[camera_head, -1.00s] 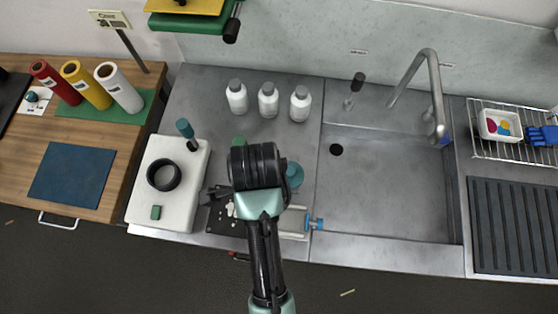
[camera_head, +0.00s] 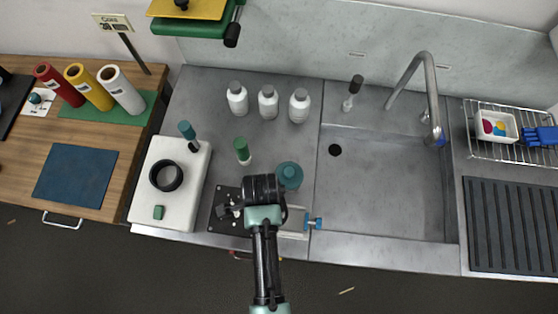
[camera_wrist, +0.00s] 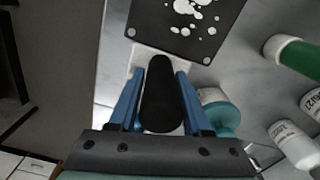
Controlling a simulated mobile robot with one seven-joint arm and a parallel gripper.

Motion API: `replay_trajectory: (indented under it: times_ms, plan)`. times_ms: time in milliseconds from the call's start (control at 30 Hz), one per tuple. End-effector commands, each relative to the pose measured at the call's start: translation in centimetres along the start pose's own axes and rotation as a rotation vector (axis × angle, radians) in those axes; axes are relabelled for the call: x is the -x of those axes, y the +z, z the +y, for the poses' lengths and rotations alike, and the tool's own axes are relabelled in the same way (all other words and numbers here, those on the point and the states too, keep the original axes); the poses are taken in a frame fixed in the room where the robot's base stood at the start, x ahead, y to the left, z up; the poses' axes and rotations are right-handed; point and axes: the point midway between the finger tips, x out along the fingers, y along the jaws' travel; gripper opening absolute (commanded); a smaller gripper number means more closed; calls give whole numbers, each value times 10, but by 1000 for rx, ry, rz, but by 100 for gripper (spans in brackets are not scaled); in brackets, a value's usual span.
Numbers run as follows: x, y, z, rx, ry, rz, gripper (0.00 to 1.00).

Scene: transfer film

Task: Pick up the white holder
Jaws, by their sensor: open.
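A small white holder (camera_head: 291,222) lies at the front edge of the steel counter, partly hidden by my arm in the head view. In the wrist view a white piece (camera_wrist: 146,54), apparently the same holder, shows beneath and behind a black cylinder (camera_wrist: 162,95). My gripper (camera_wrist: 160,73) is open. Its two blue fingers stand on either side of the black cylinder, with thin gaps visible. In the head view my wrist hides the fingertips. I cannot tell how the cylinder joins the white piece.
A black plate with white spots (camera_head: 222,222) lies left of the holder. A teal jar (camera_head: 289,175) and a green-capped bottle (camera_head: 243,152) stand behind. A blue knob (camera_head: 313,223) sits at its right. White bottles (camera_head: 268,103) stand farther back; the sink (camera_head: 385,190) is right.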

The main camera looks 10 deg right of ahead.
Motion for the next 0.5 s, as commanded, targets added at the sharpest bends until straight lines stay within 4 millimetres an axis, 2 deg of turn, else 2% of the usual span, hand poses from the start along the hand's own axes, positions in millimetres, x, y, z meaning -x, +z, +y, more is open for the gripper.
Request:
replay_trajectory:
  times_ms: [133,400,500]
  plan:
    - [0,0,0,0,0,0,49]
    - [0,0,0,0,0,0,0]
    - [0,0,0,0,0,0,0]
